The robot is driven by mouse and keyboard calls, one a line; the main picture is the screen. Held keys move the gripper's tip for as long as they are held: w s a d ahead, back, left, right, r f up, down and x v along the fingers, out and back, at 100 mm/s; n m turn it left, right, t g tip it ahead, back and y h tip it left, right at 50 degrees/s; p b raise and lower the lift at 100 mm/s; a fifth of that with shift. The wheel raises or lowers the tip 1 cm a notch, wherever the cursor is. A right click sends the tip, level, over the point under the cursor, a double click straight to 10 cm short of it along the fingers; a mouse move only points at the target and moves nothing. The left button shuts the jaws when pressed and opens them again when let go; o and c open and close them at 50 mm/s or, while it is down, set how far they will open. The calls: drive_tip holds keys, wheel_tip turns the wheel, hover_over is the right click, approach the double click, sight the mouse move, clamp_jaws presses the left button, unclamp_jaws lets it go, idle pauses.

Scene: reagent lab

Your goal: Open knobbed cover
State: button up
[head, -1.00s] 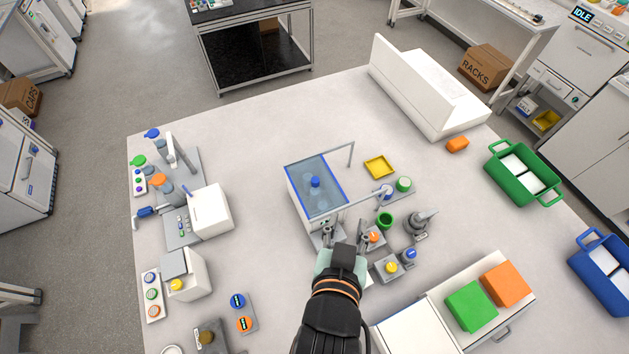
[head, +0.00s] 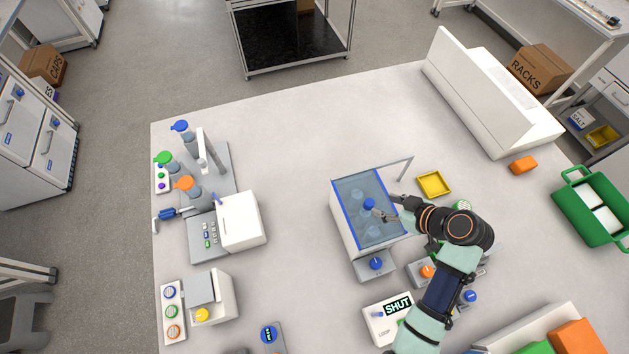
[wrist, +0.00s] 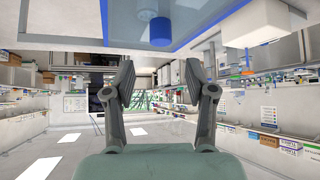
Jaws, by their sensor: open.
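The knobbed cover (head: 350,195) is a see-through blue-grey lid with a blue rim, lying flat on a white box (head: 345,232). Its blue knob (head: 369,204) stands up near the middle. My gripper (head: 386,207) comes in from the right over the cover, its fingers pointing toward the knob. In the wrist view my gripper (wrist: 160,78) has its two fingers spread with nothing between them. The knob (wrist: 160,30) shows there beyond the fingertips, centred between them but apart from them. My arm hides the right part of the box's surroundings.
A thin metal frame (head: 408,165) stands at the back right of the box. A yellow tray (head: 434,185) lies right of it. A white unit in front has a display reading SHUT (head: 398,308). Bottles and a white box (head: 241,220) stand left. The table behind is clear.

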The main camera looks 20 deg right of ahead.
sight(370, 202)
drive_tip(key=shift+d+f, duration=0.1)
drive_tip(key=shift+f, duration=0.1)
drive_tip(key=shift+w+f, duration=0.1)
drive_tip(key=shift+f, duration=0.2)
drive_tip(key=x, duration=0.7)
drive_tip(key=shift+a+p, duration=0.25)
drive_tip(key=shift+p, duration=0.1)
clamp_jaws()
